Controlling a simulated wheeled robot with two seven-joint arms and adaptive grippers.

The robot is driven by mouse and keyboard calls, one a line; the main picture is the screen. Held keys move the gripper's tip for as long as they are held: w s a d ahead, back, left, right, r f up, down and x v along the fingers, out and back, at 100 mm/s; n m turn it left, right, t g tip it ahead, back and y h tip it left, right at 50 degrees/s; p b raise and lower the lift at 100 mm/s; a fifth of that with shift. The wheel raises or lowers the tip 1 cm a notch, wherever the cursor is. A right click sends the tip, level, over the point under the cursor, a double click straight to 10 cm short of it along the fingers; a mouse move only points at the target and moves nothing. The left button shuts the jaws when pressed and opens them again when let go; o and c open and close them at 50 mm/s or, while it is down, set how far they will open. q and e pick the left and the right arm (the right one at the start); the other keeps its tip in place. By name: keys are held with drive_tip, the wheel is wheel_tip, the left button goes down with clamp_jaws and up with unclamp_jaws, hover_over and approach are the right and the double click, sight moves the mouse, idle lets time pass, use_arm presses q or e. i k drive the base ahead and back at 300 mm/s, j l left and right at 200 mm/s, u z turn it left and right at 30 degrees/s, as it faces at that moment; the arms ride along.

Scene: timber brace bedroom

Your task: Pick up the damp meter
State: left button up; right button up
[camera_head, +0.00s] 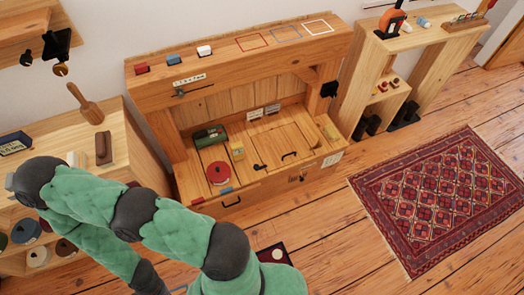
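I cannot tell for certain which thing is the damp meter. A small yellow block-like item (237,149) sits on the boards inside the wooden bench recess (270,145). An orange and black device (391,22) stands upright on the light wooden shelf (430,38) at the top right. Either could be a meter, but both are too small to read. One green padded arm of mine crosses the lower left, in front of the bench. Neither gripper shows in the picture, so nothing is seen held.
A dark green case (210,136) and a red round item (219,173) lie in the recess. Coloured blocks and outlined squares line the bench top (240,50). A wooden side cabinet (130,135) stands left. A patterned rug (445,195) covers open floor at right.

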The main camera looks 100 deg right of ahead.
sight(237, 150)
drive_tip(key=z, duration=3)
